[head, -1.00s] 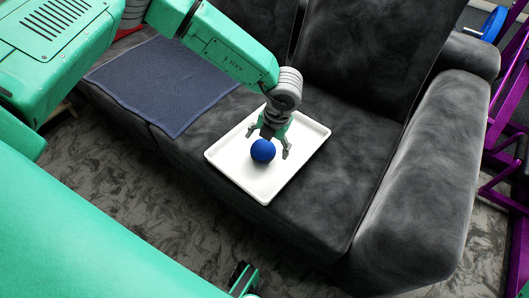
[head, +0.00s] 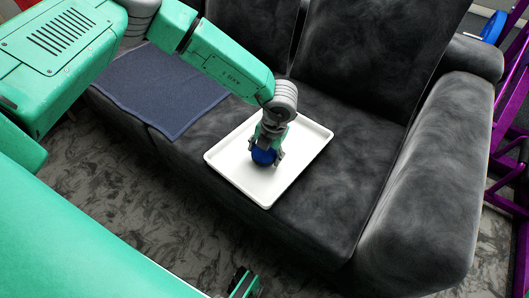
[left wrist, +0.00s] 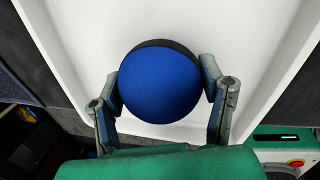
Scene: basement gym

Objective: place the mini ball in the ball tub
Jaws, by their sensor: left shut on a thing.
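The mini ball (head: 263,156) is blue and sits at the white tray on the sofa seat. My left gripper (head: 266,153) reaches down over it with its fingers closed on the ball's sides. In the left wrist view the ball (left wrist: 160,84) is between both finger pads, with a dark patch along its far edge and the white tray behind it. I cannot tell whether the ball still touches the tray. No ball tub can be made out in these views.
The white tray (head: 235,176) lies on the dark grey sofa (head: 340,190) and otherwise looks empty. A blue-grey mat (head: 160,85) lies on the seat to the left. The sofa's armrest (head: 425,190) rises at right, with a purple metal frame (head: 505,150) beyond it.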

